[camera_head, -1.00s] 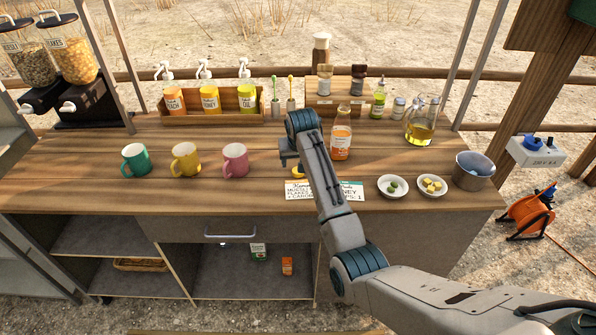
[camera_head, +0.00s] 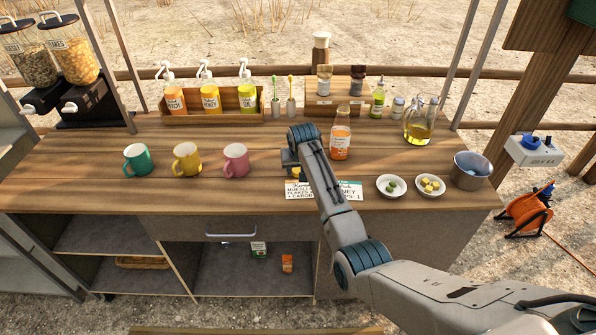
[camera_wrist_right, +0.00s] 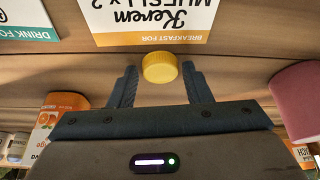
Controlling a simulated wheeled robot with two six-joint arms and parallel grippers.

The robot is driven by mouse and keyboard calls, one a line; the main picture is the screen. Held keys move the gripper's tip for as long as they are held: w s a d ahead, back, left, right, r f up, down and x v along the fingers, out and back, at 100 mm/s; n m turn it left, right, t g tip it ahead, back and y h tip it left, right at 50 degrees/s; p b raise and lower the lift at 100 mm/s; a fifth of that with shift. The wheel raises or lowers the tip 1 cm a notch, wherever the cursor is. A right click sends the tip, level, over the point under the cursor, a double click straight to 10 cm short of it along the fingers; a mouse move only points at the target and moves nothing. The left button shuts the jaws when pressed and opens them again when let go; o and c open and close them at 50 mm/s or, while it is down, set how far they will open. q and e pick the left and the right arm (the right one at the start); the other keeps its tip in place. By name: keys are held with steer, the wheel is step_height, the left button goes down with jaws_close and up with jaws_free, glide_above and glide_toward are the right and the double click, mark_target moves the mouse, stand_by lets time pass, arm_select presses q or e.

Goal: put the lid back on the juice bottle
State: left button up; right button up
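The juice bottle (camera_head: 341,143), clear with orange juice and an orange label, stands upright on the counter without a lid. Part of it shows at the left in the right wrist view (camera_wrist_right: 58,112). The round yellow lid (camera_wrist_right: 160,67) lies on the wooden counter, between the fingertips of my right gripper (camera_wrist_right: 160,84). The fingers are apart, with a narrow gap on each side of the lid. In the head view my right gripper (camera_head: 291,165) is low over the counter, left of the bottle, and hides most of the lid. My left gripper is not in view.
A breakfast card (camera_head: 345,190) lies just in front of the gripper. Pink (camera_head: 236,160), yellow (camera_head: 187,160) and green (camera_head: 138,160) mugs stand to the left. Two small bowls (camera_head: 391,187) (camera_head: 430,186) and a metal bucket (camera_head: 471,172) stand to the right. An oil jug (camera_head: 420,122) is behind them.

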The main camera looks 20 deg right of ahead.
steer(key=c, duration=0.6)
steer(key=shift+o, duration=0.2)
steer(key=shift+r, duration=0.15)
steer(key=shift+r, duration=0.25)
step_height(320, 180, up, 3)
steer(key=shift+w+f+b, duration=0.1)
steer(key=shift+f+b, duration=0.1)
steer(key=shift+b, duration=0.7)
steer(key=s+r+b, duration=0.1)
steer(key=s+b, duration=0.1)
steer(key=s, duration=1.4)
steer(key=shift+a+r, duration=0.3)
steer(key=shift+a, duration=0.1)
